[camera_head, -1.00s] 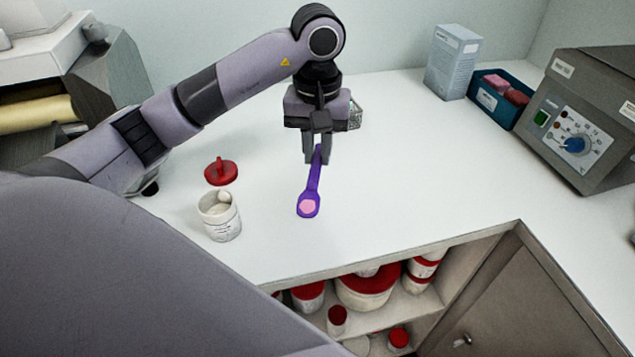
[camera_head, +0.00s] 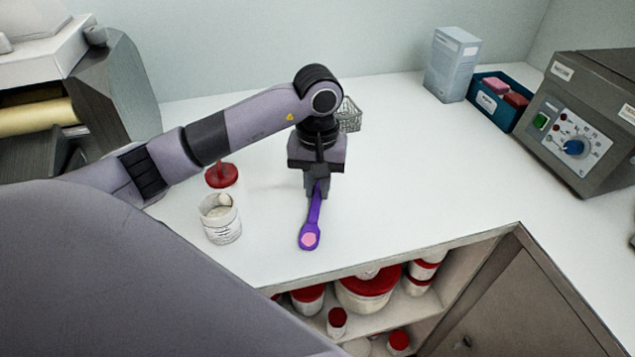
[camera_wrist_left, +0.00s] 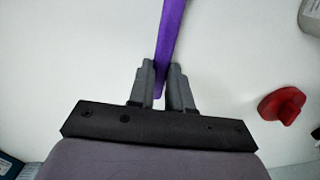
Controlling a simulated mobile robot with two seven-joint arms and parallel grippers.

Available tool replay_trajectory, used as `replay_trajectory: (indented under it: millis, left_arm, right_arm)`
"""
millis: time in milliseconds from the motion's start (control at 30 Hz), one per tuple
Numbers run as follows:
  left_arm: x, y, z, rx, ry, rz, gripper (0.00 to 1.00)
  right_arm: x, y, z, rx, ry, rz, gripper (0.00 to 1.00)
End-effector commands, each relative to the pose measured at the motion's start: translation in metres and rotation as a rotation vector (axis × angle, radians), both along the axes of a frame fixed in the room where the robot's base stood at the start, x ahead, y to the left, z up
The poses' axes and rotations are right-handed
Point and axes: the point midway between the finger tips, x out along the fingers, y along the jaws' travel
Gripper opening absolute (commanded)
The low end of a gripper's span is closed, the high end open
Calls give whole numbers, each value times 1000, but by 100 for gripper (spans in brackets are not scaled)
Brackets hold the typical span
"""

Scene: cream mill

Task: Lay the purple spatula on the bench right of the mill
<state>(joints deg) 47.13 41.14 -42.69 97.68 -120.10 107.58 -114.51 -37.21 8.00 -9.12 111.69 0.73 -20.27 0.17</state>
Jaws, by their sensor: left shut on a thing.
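The purple spatula (camera_head: 313,212) has a pink patch on its broad end, which points toward the bench's front edge. My left gripper (camera_head: 317,192) is shut on the far end of its handle. The handle (camera_wrist_left: 171,45) also shows between the two fingers in the left wrist view, with the broad end out of frame. I cannot tell whether the spatula touches the bench (camera_head: 400,170). The mill (camera_head: 100,85), with a yellowish roller, stands at the far left, and the gripper is to its right. My right gripper is not in view.
A white open jar (camera_head: 221,222) and a red lid (camera_head: 221,175) are left of the spatula. A wire basket (camera_head: 349,115) is behind the arm. A carton (camera_head: 453,65), a blue bin (camera_head: 493,108) and a grey dial device (camera_head: 585,120) stand right. The bench between is clear.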

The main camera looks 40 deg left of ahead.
Motion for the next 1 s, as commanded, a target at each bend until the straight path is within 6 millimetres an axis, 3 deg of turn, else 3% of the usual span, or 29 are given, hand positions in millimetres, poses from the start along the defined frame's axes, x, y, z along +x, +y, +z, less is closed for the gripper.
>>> replay_trajectory:
  millis: [33, 100, 533, 1000]
  left_arm:
    - [0, 0, -1, 0, -1, 0, 26]
    - [0, 0, -1, 0, 0, 0, 44]
    - [0, 0, 6, 0, -1, 0, 44]
    - [1, 1, 90, 2, -4, 1, 44]
  right_arm:
    - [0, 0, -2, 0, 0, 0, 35]
    - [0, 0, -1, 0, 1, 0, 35]
    - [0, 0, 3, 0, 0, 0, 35]
    - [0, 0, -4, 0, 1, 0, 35]
